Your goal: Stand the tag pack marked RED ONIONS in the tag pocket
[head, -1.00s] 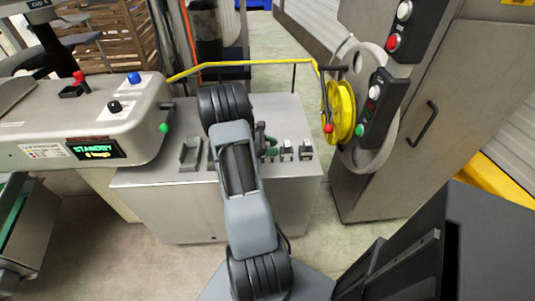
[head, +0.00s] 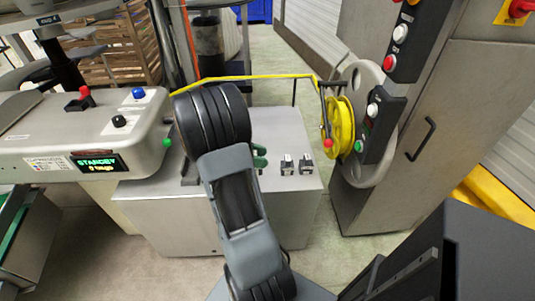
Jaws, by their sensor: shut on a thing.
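My gripper (head: 260,157) is mostly hidden behind my arm. Only green finger parts show at the arm's right edge, above the steel cabinet top. It is shut on a tag pack, which my arm hides; its marking cannot be read. Two other small tag packs, a left one (head: 287,165) and a right one (head: 305,163), stand on the cabinet top to the right of the gripper. Their print is too small to read. The grey tag pocket (head: 189,178) is at the left of the cabinet top, partly hidden by my arm. The gripper is to its right.
The steel cabinet (head: 190,222) has bare top around the packs. The clipper machine (head: 60,135) with a STANDBY display stands at left. A yellow reel (head: 340,125) and control boxes are at right. A yellow rail (head: 250,77) runs behind the cabinet. A black box (head: 490,250) fills the lower right.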

